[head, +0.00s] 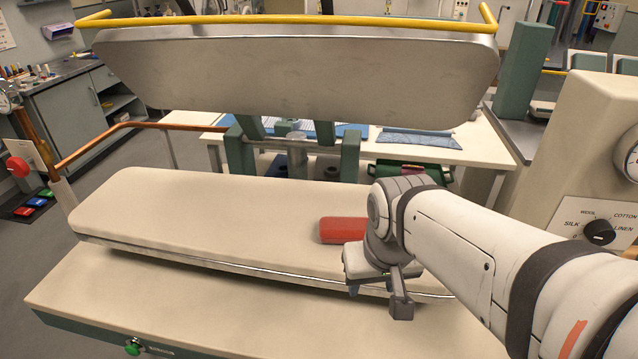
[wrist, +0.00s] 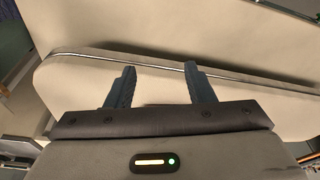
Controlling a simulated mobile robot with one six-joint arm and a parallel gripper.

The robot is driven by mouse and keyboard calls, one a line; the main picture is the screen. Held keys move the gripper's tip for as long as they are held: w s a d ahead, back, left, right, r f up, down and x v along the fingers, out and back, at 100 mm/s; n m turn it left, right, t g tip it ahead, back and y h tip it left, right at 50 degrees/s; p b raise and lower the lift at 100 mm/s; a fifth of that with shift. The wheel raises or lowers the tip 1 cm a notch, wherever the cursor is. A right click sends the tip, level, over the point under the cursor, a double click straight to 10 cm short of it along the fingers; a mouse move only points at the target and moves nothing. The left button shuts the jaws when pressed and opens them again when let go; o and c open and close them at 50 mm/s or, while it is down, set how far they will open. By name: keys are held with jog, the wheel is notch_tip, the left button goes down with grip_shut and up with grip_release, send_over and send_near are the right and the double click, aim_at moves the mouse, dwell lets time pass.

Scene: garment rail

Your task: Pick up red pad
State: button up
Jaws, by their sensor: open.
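The red pad (head: 342,230) lies on the cream padded pressing board (head: 190,215), towards its right end. My arm hides the pad's right side in the head view. My gripper (head: 376,292) is just in front of the pad, over the board's front edge. In the wrist view my gripper (wrist: 160,85) shows two dark fingers spread apart with nothing between them. The board's metal-trimmed edge (wrist: 90,52) runs past the fingertips there. The red pad is not in the wrist view.
A raised metal press plate (head: 300,75) with a yellow bar hangs above the board. A cream lower shelf (head: 150,300) lies in front. A control housing with a dial (head: 600,232) stands at the right. The board's left half is clear.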

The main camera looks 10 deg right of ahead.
aim_at(346, 223)
jog(key=o, duration=0.6)
jog(key=w+r+m+g+b, duration=0.1)
jog(key=w+r+m, duration=0.1)
jog(key=w+m, duration=0.6)
jog(key=shift+w+d, duration=0.15)
jog(key=shift+w, duration=0.45)
jog(key=shift+o, duration=1.1)
jog(key=w+m, duration=0.3)
jog(key=w+m+g+b, duration=0.1)
jog(key=w+m, duration=0.7)
jog(key=shift+w+a+f+g+b, duration=0.1)
jog(key=shift+a+f+g+b, duration=0.1)
jog(key=shift+a+g+b, duration=0.1)
jog(key=shift+w+f+m, duration=0.1)
jog(key=shift+f+m, duration=0.05)
jog(key=shift+m, duration=0.15)
jog(key=shift+w+d+f, duration=0.1)
jog(key=shift+d+f, duration=0.1)
jog(key=shift+f, duration=1.65)
jog(key=shift+d+f, duration=0.2)
jog(key=shift+f, duration=1.65)
